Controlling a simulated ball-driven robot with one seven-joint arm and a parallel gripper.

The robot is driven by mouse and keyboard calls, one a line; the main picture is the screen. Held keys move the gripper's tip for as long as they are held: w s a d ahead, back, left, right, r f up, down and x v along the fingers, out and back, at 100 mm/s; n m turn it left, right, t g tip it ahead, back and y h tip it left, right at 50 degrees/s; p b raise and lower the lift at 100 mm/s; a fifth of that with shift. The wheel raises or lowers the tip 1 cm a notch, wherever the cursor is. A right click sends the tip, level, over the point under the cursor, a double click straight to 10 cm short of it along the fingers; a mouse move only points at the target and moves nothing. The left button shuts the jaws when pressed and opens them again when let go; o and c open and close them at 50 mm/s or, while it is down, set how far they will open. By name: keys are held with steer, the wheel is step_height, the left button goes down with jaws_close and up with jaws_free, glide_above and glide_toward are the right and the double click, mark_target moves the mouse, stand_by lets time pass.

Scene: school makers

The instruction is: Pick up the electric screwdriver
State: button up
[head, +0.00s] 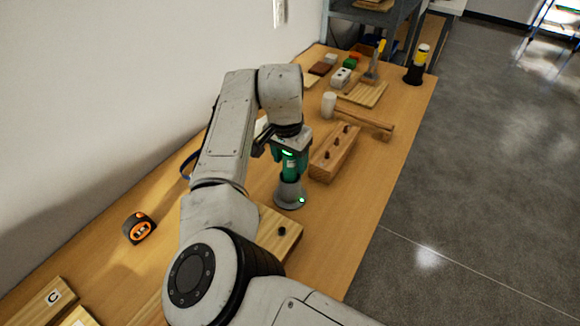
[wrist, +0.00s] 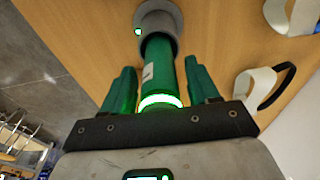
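The electric screwdriver (head: 291,167) is a green cylinder standing upright on a flared grey base (head: 289,195) on the wooden table. A bright green ring glows near its top. In the wrist view the green screwdriver body (wrist: 160,62) runs between the fingers to the grey base (wrist: 158,20). My gripper (head: 290,149) is over the screwdriver's upper part, pointing down. Its two green fingers (wrist: 160,75) stand one on each side of the body, with a narrow gap seen beside it. The gripper looks open, and my arm hides part of the table.
A wooden block with pegs (head: 335,152) stands close at right, with a mallet (head: 358,117) behind it. A wooden board (head: 276,232) lies in front. A tape measure (head: 139,228) sits at left on mostly clear table. The white wall is at left.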

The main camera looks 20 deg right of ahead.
jaws_close()
stand_by(0.3)
